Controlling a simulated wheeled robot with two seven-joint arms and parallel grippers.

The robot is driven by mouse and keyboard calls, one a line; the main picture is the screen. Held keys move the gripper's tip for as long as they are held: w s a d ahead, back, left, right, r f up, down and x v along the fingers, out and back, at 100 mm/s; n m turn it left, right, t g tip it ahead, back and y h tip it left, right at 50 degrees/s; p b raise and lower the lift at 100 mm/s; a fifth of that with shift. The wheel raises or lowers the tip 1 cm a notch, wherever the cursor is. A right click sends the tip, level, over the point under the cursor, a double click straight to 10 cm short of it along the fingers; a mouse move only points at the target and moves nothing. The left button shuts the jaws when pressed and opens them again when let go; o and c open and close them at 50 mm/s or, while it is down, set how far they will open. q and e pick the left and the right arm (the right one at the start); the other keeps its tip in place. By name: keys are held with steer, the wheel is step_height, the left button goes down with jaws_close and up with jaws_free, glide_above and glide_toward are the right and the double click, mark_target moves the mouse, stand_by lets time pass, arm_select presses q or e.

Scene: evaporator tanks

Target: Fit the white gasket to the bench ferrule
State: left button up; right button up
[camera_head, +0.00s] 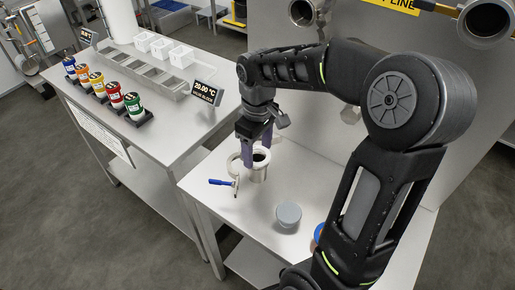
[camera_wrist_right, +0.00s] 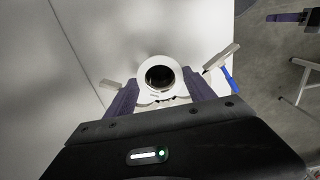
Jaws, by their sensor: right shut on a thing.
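My right gripper (camera_head: 258,143) points down over the bench, with its purple fingers at the upright metal bench ferrule (camera_head: 259,172). In the right wrist view the gripper (camera_wrist_right: 160,82) is shut on the white gasket (camera_wrist_right: 160,57), a pale ring between the fingertips. The ring surrounds the ferrule's dark bore (camera_wrist_right: 160,76). I cannot tell whether it touches the rim. An open clamp (camera_head: 235,166) with a blue handle lies around the ferrule; its arms show on both sides in the wrist view. A purple part of my left gripper (camera_wrist_right: 288,17) shows at the upper right there.
A grey round cap (camera_head: 288,213) stands on the steel bench (camera_head: 222,206). A blue and red thing (camera_head: 319,233) is partly hidden by my right arm. The left table (camera_head: 180,140) holds several coloured jars, white bins and a temperature display (camera_head: 207,93). Pipe openings are on the wall behind.

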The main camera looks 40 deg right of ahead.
steer(key=shift+f+b, duration=0.7)
steer(key=shift+f, duration=0.3)
steer(key=o, duration=1.6)
steer(key=shift+r, duration=0.1)
steer(key=shift+o, duration=0.2)
steer(key=shift+r+p, duration=2.45)
steer(key=shift+r, duration=0.6)
